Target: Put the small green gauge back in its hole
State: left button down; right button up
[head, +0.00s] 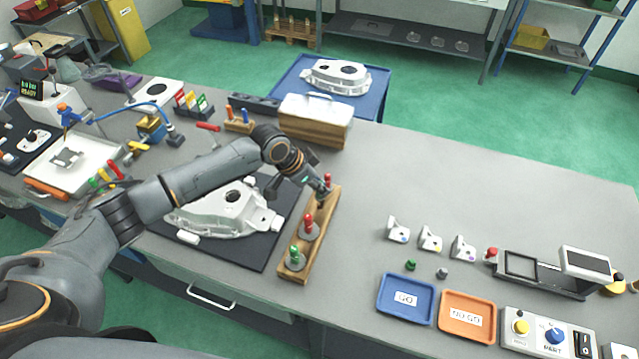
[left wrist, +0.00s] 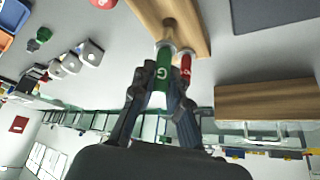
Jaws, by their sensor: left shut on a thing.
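My left gripper (head: 323,192) is over the far end of the wooden gauge block (head: 298,262). In the left wrist view it is shut on a green-handled gauge marked G (left wrist: 162,74), its metal end pointing at the block (left wrist: 190,12). I cannot tell whether that end is in a hole or just above the wood. A red-handled gauge (left wrist: 185,64) stands right beside it and shows behind the gripper in the head view (head: 327,179). Nearer on the block are a larger red gauge (head: 309,229) and a larger green gauge (head: 294,254). My right gripper is out of view.
A white casting (head: 225,212) lies on a dark mat left of the block. A wooden box with a white top (head: 316,122) stands behind. To the right are white angled pieces (head: 430,239), a blue GO tray (head: 405,298) and an orange NO GO tray (head: 467,316).

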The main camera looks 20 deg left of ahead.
aim_at(319, 196)
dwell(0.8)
pick_arm(q)
jog(key=shift+f, duration=0.5)
jog(key=shift+f+b, duration=1.05)
jog(key=shift+f, duration=0.5)
jog(key=c, duration=1.2)
grip_release()
jog(key=shift+r, duration=0.1)
jog(key=v, duration=1.2)
jog(key=shift+s, duration=0.1)
